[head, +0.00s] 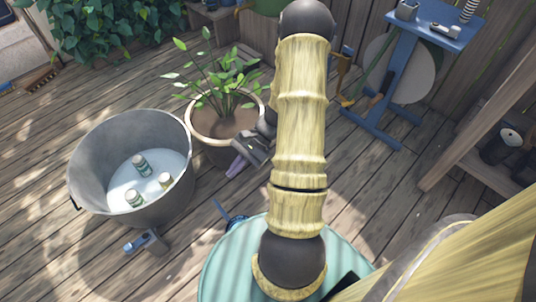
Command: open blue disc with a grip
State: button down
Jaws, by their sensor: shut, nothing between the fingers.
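My gripper (236,167) is at the far end of my bamboo-like arm, in front of the potted plant. Its grey body and purple-tinted fingers point down and left; they are shut with nothing between them. A small dark blue piece (234,219) shows at the edge of the teal round surface under my arm, below the gripper and apart from it. It may be the blue disc with a grip, but most of it is hidden and I cannot tell its shape or whether it is open.
A metal tub (90,190) with several small jars stands at left. A small grey and blue tool (146,242) lies before it. The plant pot (197,125) is close behind my gripper. A blue stand (390,90) and wooden shelf (470,150) are at right.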

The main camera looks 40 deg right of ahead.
jog(key=w+d+f+m+t+y+b, duration=0.2)
jog(key=w+d+f+m+t+b, duration=0.15)
jog(key=d+f+m+t, duration=0.65)
jog(key=m+t+h+b, duration=0.3)
jog(key=m+t+h, duration=0.7)
jog(key=m+h, duration=0.1)
send_near(268, 149)
notch_tip(268, 149, up, 2)
jog(key=s+a, duration=0.1)
jog(key=s, duration=0.1)
jog(key=shift+w+a, duration=0.2)
jog(key=b+x, duration=0.5)
jog(key=x, duration=0.5)
jog(key=shift+r, duration=0.25)
jog(key=shift+r+p, duration=0.15)
jog(key=shift+p, duration=0.3)
